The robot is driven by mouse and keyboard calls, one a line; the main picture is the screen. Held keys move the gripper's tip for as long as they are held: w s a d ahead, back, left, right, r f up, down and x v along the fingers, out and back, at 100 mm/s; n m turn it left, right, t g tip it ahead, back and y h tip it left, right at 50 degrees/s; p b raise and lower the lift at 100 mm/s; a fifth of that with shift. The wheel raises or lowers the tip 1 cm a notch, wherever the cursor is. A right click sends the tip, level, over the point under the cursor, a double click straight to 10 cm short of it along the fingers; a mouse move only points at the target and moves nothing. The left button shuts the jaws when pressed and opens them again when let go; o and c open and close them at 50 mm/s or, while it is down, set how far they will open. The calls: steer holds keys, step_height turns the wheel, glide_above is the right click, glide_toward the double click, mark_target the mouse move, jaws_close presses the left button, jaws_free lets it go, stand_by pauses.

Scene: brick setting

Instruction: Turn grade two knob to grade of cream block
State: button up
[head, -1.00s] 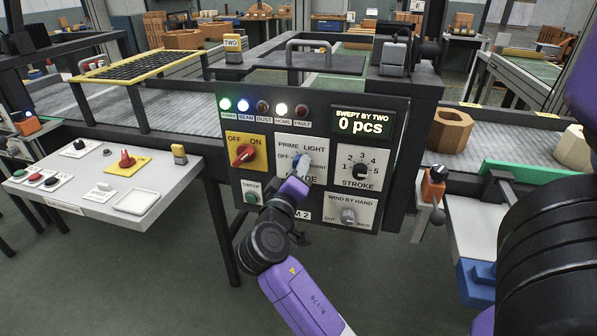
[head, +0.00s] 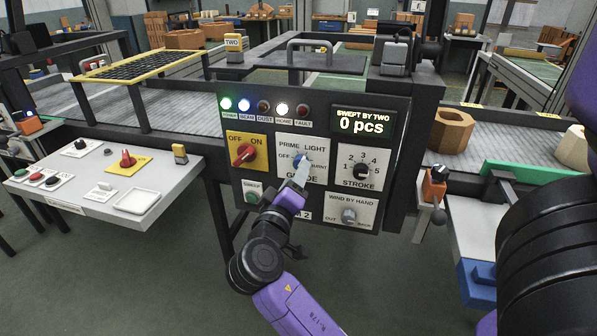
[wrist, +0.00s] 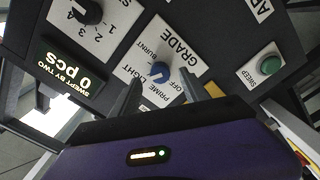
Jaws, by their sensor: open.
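The grade two knob (head: 300,158) is a blue dial on a white plate marked off, prime, light and burnt, on the dark control panel. In the wrist view, the blue knob (wrist: 163,72) shows between and just beyond my fingertips; its pointer setting is hard to read. My gripper (head: 302,174) is open in front of the plate, with its fingers on either side of the knob; I cannot tell whether they touch it. A cream block (head: 577,150) stands on the conveyor at the right edge, partly cut off. A brown hollow block (head: 450,130) stands left of it.
The panel also carries a red off/on switch (head: 243,154), a stroke knob (head: 361,171), a green sweep button (head: 252,197) and a hand-wind knob (head: 348,215). The display (head: 364,121) reads 0 pcs. A side console (head: 100,185) stands left.

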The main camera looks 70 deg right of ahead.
steer(key=shift+s+a, duration=0.2)
steer(key=shift+a, duration=1.85)
steer(key=w+a+n+t+y, duration=0.1)
steer(key=w+a+n+t, duration=0.15)
steer(key=w+t, duration=0.3)
steer(key=w+a+f+n+t+y+p, duration=0.1)
steer(key=w+a+f+n+t+y, duration=0.15)
steer(key=a+t+y, duration=0.35)
steer(key=w+a+f+n+t+y+p, duration=0.1)
steer(key=a+n+t+y+p, duration=0.2)
steer(key=a, duration=0.6)
steer(key=s+a+y+p, duration=0.1)
steer(key=s+a, duration=0.3)
steer(key=s, duration=0.4)
steer(key=s+a+r+m+y+p, duration=0.1)
steer(key=s+a+y, duration=0.3)
steer(key=s, duration=0.4)
steer(key=s+a+r+m+y+p, duration=0.1)
steer(key=s+a+y+p, duration=0.2)
steer(key=s+a, duration=0.2)
steer(key=s+g, duration=0.1)
steer(key=s, duration=0.2)
steer(key=shift+s+a, duration=0.2)
steer(key=shift+s, duration=0.2)
